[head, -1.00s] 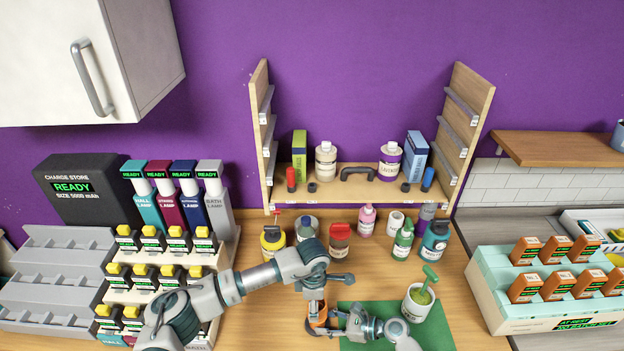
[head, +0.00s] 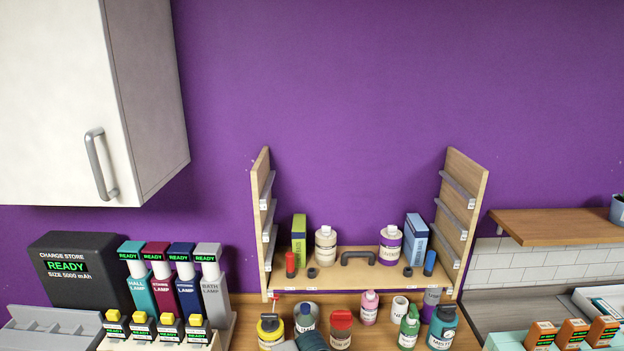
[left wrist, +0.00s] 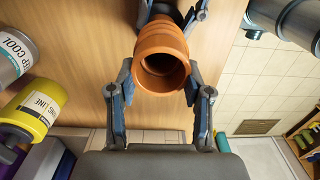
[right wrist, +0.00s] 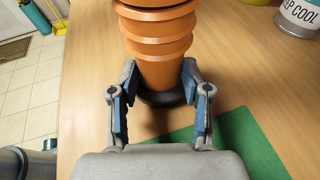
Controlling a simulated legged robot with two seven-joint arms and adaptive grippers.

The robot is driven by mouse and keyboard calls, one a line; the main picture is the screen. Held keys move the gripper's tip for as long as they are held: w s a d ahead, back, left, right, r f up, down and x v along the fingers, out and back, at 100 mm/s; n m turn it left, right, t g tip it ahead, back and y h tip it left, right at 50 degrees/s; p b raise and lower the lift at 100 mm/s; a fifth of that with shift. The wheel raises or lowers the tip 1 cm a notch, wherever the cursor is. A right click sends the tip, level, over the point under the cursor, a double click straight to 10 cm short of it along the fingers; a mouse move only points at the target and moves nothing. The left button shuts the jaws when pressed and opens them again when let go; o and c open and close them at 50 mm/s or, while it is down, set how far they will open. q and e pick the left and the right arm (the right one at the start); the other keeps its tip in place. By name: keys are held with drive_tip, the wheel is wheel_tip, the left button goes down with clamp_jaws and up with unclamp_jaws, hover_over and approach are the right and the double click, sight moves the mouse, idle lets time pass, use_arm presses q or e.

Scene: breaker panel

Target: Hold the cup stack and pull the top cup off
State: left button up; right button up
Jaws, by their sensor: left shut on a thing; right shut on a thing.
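A stack of nested orange cups (right wrist: 160,45) shows in the right wrist view, with several rims one above another and a dark round base under it. My right gripper (right wrist: 160,82) has its fingers on both sides of the narrow lowest cup and is shut on it. In the left wrist view the open mouth of the top cup (left wrist: 161,73) faces the camera. My left gripper (left wrist: 160,82) has a fingertip at each side of its rim and is shut on it. The right gripper's fingers also show beyond the stack (left wrist: 168,10). The head view shows neither gripper nor the stack.
A green mat (right wrist: 250,145) lies on the wooden table near the stack. A yellow bottle (left wrist: 36,108) and a grey "Keep Cool" container (left wrist: 14,58) stand near my left gripper. In the head view, several bottles stand before a wooden shelf unit (head: 345,277).

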use_arm(q)
wheel_tip(320, 180, up, 6)
idle(0.9)
idle(0.5)
use_arm(e)
drive_tip(key=o, duration=1.4)
drive_tip(key=shift+c, duration=0.2)
drive_tip(key=shift+d, duration=0.1)
